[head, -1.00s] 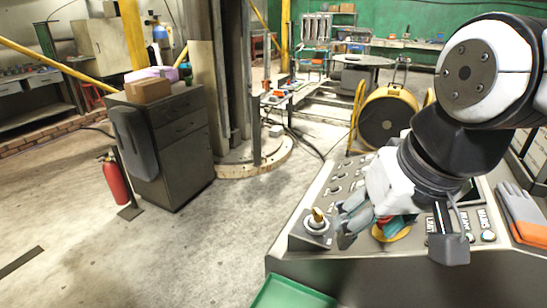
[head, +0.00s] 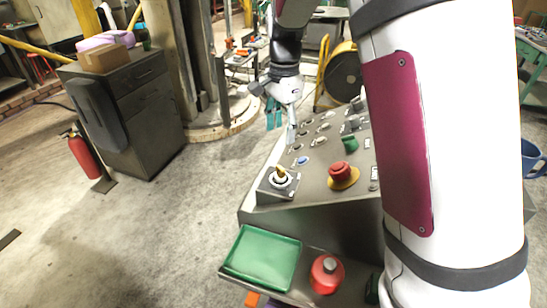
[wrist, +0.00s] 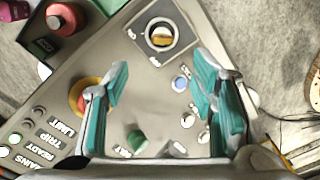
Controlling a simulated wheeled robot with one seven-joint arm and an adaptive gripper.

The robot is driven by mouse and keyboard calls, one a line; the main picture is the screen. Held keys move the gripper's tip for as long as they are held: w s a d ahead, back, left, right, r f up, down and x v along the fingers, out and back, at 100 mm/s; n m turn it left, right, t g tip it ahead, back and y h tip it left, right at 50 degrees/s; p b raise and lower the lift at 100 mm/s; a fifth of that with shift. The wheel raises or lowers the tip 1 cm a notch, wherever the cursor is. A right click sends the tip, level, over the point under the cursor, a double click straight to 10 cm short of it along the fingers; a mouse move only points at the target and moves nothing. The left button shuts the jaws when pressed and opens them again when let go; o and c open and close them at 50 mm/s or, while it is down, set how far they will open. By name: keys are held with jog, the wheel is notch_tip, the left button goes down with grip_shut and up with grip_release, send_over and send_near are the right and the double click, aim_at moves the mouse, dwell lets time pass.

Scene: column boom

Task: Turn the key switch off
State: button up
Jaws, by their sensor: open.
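The key switch (head: 280,176) sits on a grey box at the near left corner of the console, with a brass-coloured key in a round pale collar. In the wrist view the key switch (wrist: 161,37) lies at the top, beyond my fingertips and a little right of centre. My gripper (head: 279,122) is above the far left edge of the console, apart from the switch. In the wrist view my gripper (wrist: 160,75) is open, teal-padded fingers wide apart, with nothing between them. The markings around the key are too small to read.
A red mushroom button (head: 342,172) on a yellow base stands right of the switch, with a green knob (head: 350,144) behind it. A green tray (head: 262,258) and a red bottle (head: 327,274) are below the console front. Open floor lies to the left.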

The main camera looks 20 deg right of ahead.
aim_at(280, 168)
jog(key=f, duration=0.4)
jog(key=f+p, duration=0.1)
jog(key=f, duration=0.9)
jog(key=shift+w+f+p, duration=0.2)
jog(key=shift+w+p, duration=0.05)
jog(key=shift+p, duration=0.05)
jog(key=c, duration=1.1)
